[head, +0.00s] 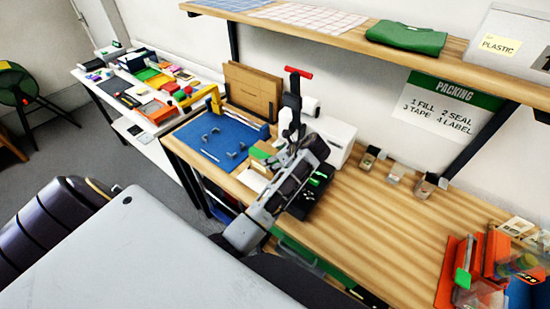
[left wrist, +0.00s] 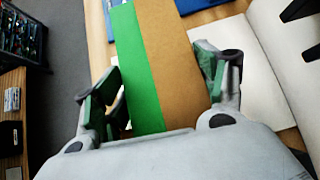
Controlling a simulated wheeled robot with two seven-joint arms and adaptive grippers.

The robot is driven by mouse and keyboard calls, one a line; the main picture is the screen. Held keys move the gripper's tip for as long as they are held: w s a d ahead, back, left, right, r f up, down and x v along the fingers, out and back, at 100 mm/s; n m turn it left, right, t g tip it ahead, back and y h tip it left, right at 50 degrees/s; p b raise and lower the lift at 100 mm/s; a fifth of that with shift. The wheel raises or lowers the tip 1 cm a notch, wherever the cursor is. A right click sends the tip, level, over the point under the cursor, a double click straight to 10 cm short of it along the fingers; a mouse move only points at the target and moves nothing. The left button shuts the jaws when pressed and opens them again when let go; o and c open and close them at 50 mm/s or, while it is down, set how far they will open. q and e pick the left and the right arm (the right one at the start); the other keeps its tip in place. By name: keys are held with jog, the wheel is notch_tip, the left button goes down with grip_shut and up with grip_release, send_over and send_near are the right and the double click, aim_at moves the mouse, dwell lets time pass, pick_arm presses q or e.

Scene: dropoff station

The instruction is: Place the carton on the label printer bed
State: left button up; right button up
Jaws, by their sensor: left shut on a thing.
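The carton (left wrist: 160,65), brown with a green band, is between the two fingers of my left gripper (left wrist: 165,95) in the left wrist view. The gripper is shut on it. In the head view the carton (head: 262,150) shows partly behind my left gripper (head: 276,160), beside the blue mat. The white label printer (head: 337,138) stands behind my arm, towards the wall. In the left wrist view its flat white bed (left wrist: 258,97) appears beside and partly behind the carton. I cannot tell whether the carton touches it. My right gripper is not in view.
A blue mat (head: 215,135) with small parts lies left of the carton, with brown cardboard (head: 250,92) behind it. Small containers (head: 396,172) stand along the wall. Orange items (head: 455,268) are at the right end. The wooden bench (head: 385,225) between is clear. A shelf (head: 350,35) overhangs the back.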

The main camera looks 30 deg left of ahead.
pick_arm(q)
jog(key=shift+f, duration=0.1)
jog(key=o, duration=1.8)
jog(key=b+v, duration=0.1)
jog(key=v, duration=1.1)
